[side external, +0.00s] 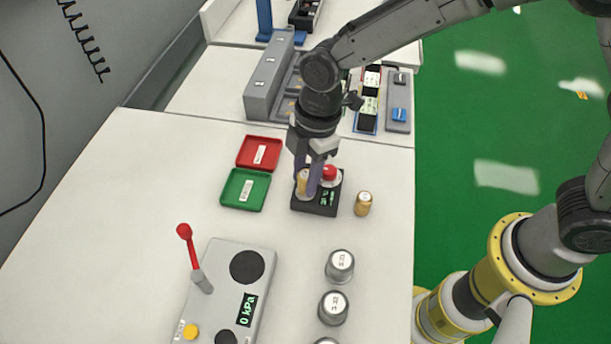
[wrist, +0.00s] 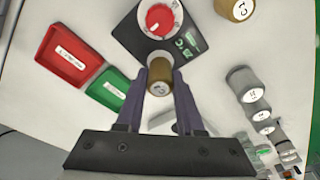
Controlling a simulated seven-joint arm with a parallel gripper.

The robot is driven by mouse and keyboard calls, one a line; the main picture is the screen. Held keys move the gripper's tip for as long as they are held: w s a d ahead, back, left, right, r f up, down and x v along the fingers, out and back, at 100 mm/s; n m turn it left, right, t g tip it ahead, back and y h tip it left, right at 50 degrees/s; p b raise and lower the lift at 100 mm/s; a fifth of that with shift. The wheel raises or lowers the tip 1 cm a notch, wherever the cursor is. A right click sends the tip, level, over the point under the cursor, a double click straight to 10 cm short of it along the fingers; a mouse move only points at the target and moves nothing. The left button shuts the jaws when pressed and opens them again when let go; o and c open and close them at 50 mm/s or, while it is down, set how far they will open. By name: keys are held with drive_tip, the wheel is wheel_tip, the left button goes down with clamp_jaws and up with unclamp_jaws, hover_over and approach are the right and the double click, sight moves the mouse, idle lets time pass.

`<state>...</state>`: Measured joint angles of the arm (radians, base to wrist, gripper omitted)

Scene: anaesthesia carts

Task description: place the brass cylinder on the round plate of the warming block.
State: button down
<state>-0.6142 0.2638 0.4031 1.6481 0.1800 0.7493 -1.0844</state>
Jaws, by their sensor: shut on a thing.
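The warming block is a small black box (side external: 318,205) with a red knob (side external: 329,173) and a green display. It also shows at the top of the wrist view (wrist: 128,36). My gripper (side external: 310,183) points down over the block's left part, with its fingers shut on a brass cylinder (side external: 302,182). In the wrist view the cylinder (wrist: 160,82) sits between my fingertips (wrist: 160,78). The cylinder and fingers largely cover the round plate, so I cannot tell whether the cylinder touches it.
A second brass cylinder (side external: 363,203) stands right of the block. Red (side external: 259,153) and green (side external: 245,189) trays lie to the left. Several grey cylinders (side external: 340,266) and a console with a red-tipped lever (side external: 238,280) stand in front. Clear table lies between.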

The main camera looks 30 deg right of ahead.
drive_tip(key=shift+f, duration=0.45)
drive_tip(key=shift+f, duration=0.2)
drive_tip(key=c, duration=0.5)
unclamp_jaws()
drive_tip(key=shift+r, duration=0.15)
drive_tip(key=r, duration=0.4)
drive_tip(key=d+r, duration=0.1)
drive_tip(key=r, duration=0.7)
drive_tip(key=shift+d, duration=0.4)
drive_tip(key=shift+d+r, duration=0.1)
